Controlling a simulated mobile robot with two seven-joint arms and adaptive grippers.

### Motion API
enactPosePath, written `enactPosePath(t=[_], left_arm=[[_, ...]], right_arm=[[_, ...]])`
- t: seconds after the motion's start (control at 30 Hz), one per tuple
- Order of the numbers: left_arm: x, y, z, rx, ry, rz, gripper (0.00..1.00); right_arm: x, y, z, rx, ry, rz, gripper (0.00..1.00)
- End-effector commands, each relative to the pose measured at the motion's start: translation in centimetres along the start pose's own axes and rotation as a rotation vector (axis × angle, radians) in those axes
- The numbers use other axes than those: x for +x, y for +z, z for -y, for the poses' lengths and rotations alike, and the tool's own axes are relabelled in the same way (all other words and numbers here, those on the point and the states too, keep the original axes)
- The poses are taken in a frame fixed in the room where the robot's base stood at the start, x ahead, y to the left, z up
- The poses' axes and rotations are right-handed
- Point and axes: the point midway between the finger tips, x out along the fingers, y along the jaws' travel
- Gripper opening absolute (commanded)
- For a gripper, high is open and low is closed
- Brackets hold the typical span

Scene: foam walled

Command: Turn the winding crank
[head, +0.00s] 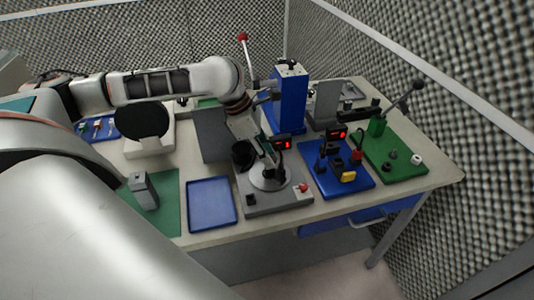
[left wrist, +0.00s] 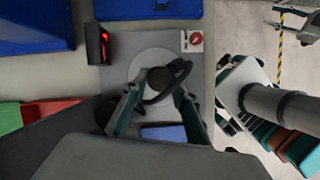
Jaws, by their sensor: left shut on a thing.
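The winding crank (head: 281,173) is black and stands on a pale round disc on a grey base plate (head: 250,204) in the middle of the bench. In the left wrist view the crank (left wrist: 160,80) has a round dark hub and a curved arm reaching up and right. My left gripper (head: 269,158) reaches down to it from behind. In the left wrist view its fingers (left wrist: 158,98) are on either side of the dark crank part, shut on it. The exact contact is partly hidden by the fingers.
A blue tray (head: 211,226) lies left. A blue fixture board (head: 352,190) and a green board with a lever (head: 409,177) lie right. A blue press (head: 291,100) stands behind.

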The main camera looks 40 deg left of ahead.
Motion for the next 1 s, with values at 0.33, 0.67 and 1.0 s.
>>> enactPosePath(t=[0.33, 0.67, 1.0], left_arm=[[0.2, -0.1, 0.2, -0.001, -0.004, -0.004, 0.43], [-0.2, -0.1, 0.0, -0.001, -0.001, -0.001, 0.43], [-5.7, -0.1, -0.1, -0.002, 0.003, 0.000, 0.43]], right_arm=[[0.0, -0.1, 0.1, 0.005, 0.000, -0.001, 0.40], [-0.1, 0.3, -0.1, -0.006, -0.001, 0.005, 0.40], [0.0, 0.1, -0.1, -0.003, 0.000, 0.002, 0.40]])
